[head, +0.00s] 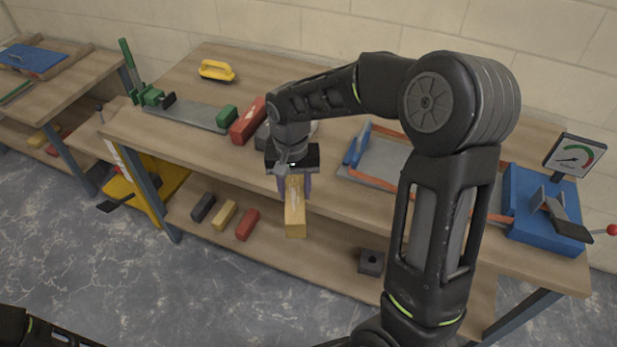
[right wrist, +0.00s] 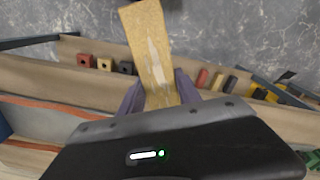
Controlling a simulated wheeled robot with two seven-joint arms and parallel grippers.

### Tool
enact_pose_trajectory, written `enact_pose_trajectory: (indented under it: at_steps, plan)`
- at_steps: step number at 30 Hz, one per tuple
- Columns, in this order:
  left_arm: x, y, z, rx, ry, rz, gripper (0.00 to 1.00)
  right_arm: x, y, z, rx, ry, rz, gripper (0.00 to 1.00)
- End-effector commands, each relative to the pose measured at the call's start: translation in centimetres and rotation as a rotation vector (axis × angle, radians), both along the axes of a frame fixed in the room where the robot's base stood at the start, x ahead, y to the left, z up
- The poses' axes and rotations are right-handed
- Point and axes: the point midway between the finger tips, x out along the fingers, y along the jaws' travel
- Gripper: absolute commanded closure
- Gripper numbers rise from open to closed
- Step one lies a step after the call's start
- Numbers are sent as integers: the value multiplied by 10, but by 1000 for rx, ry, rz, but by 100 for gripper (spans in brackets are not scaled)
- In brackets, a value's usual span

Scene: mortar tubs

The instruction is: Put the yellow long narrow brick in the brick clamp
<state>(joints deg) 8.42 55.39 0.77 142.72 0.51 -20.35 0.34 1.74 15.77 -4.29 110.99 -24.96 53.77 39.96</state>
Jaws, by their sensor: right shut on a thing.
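The yellow long narrow brick (head: 295,214) is held by my right gripper (head: 294,186), over the front edge of the workbench. It juts out past the fingers toward the front. In the right wrist view the yellow brick (right wrist: 147,45) sits between the two purple fingers, with a pale mark on its face. A green device with an upright lever, a grey bed and a green end block, which looks like the brick clamp (head: 190,117), is at the left of the bench top. No brick lies on its bed. My left gripper is out of view.
A red long brick (head: 248,121) lies right of the clamp, beside a partly hidden dark one. A yellow-handled float (head: 216,71) lies behind. A blue and orange frame (head: 358,143) and a blue gauge device (head: 540,205) stand right. Small bricks (head: 224,214) lie on the lower shelf.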

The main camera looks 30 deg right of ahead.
Motion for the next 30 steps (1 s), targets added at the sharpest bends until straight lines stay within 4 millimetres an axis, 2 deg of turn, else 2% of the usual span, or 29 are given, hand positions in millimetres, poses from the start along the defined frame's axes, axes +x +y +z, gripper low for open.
enact_pose_trajectory:
  at_steps: [7,12,15,20,30]
  plan:
    - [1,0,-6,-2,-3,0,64,15,33,-60,1,6,228,100]
    - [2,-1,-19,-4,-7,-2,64,20,60,-115,9,7,401,100]
    - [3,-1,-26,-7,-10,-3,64,22,72,-140,14,5,478,100]
    - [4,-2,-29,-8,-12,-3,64,22,81,-156,19,2,534,100]
    - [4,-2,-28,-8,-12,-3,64,22,82,-156,19,1,539,100]
